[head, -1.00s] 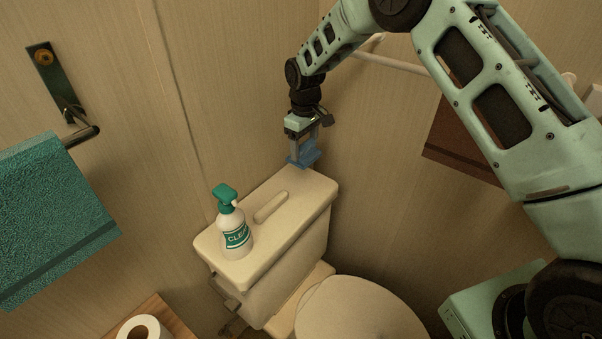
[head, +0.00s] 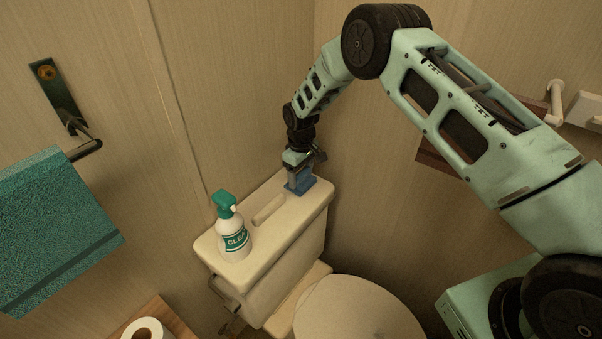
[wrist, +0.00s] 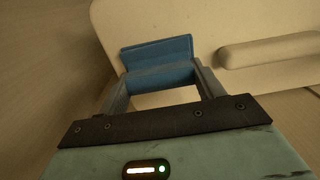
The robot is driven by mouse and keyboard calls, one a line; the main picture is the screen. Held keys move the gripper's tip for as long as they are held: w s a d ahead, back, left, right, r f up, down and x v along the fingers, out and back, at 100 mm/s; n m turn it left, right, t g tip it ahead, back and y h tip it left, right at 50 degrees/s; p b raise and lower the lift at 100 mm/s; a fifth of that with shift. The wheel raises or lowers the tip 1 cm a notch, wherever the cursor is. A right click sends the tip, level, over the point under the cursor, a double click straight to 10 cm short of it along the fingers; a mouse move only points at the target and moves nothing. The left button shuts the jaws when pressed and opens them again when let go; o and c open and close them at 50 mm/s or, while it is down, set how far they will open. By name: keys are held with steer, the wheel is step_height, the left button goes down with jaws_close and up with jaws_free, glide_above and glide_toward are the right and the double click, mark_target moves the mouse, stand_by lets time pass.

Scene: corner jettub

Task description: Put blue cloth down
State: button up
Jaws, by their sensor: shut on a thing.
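The blue cloth (head: 301,186) is a small folded block at the far right end of the toilet tank lid (head: 284,232). In the head view it appears to be at the lid's surface; I cannot tell whether it bears on it fully. My gripper (head: 298,180) is above the lid, pointing down, shut on the cloth. In the wrist view the cloth (wrist: 158,58) lies between the two fingertips (wrist: 160,80), with the cream lid (wrist: 200,25) behind it.
A white spray bottle with a green top (head: 234,232) stands on the lid's near left end. The raised lid handle (head: 270,210) lies between bottle and cloth. Walls stand close behind and right. A teal towel (head: 55,235) hangs at left. A toilet paper roll (head: 148,329) is at lower left.

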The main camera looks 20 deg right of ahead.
mark_target(301, 172)
steer(key=shift+f, duration=0.2)
steer(key=o, duration=0.9)
steer(key=shift+o, duration=0.2)
steer(key=shift+r, duration=0.1)
steer(key=shift+r, duration=0.1)
step_height(301, 172, up, 12)
steer(key=f+b, duration=0.1)
steer(key=b, duration=0.2)
steer(key=s+a+r, duration=0.5)
steer(key=s+r, duration=0.2)
steer(key=s+a+r+y, duration=0.1)
steer(key=s+a+r, duration=0.15)
steer(key=s, duration=0.35)
steer(key=s+a+r, duration=0.2)
steer(key=s+r, duration=0.1)
steer(key=s, duration=0.4)
steer(key=s+d+r, duration=0.1)
steer(key=s+d, duration=0.2)
steer(key=s, duration=1.9)
steer(key=shift+s+n, duration=0.3)
